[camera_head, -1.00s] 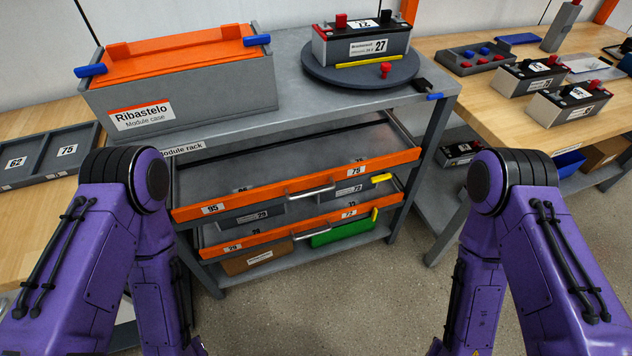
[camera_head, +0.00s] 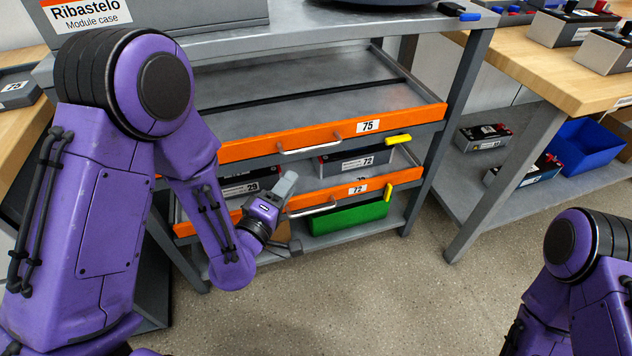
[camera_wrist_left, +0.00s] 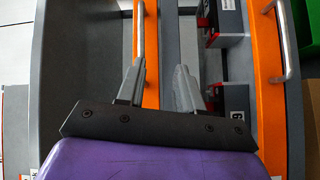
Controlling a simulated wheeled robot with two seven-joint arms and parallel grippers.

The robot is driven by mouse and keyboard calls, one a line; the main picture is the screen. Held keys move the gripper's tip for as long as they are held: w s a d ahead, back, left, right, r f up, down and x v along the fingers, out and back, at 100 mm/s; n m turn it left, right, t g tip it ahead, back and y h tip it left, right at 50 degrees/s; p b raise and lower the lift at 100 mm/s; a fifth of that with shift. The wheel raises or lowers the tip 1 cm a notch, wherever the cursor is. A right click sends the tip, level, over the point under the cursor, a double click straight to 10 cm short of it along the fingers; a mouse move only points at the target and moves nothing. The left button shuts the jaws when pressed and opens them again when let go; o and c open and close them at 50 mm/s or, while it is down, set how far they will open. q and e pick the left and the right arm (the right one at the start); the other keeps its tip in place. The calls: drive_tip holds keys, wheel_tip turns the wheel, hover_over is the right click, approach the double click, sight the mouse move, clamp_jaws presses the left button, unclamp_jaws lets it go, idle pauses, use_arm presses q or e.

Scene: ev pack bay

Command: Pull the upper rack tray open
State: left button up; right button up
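The upper rack tray has a grey bed (camera_head: 290,98) and an orange front (camera_head: 400,124) labelled 75. Its silver bar handle (camera_head: 312,147) is on the front's lower part. The front looks roughly flush with the rack. My left gripper (camera_head: 290,213) is open and empty, below this handle and near the lower tray's front. In the left wrist view, the spread fingers (camera_wrist_left: 160,68) point at the upper orange front (camera_wrist_left: 151,50). The upper handle (camera_wrist_left: 138,30) lines up with the left finger; contact is unclear. My right gripper is out of view.
The lower tray's orange front (camera_head: 340,193) has its own handle (camera_head: 313,211), close to my left gripper. A green bin (camera_head: 348,217) sits below. A bench (camera_head: 560,75) stands right; the floor between is clear.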

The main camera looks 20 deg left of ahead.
sight(314, 146)
use_arm(q)
drive_tip(key=shift+n+t+h, duration=0.4)
drive_tip(key=shift+t+h, duration=0.1)
drive_tip(key=shift+t, duration=0.1)
drive_tip(key=x, duration=0.3)
drive_tip(key=r+x, duration=0.1)
drive_tip(key=x, duration=0.7)
drive_tip(key=shift+d+r, duration=0.35)
drive_tip(key=shift+d, duration=0.1)
clamp_jaws()
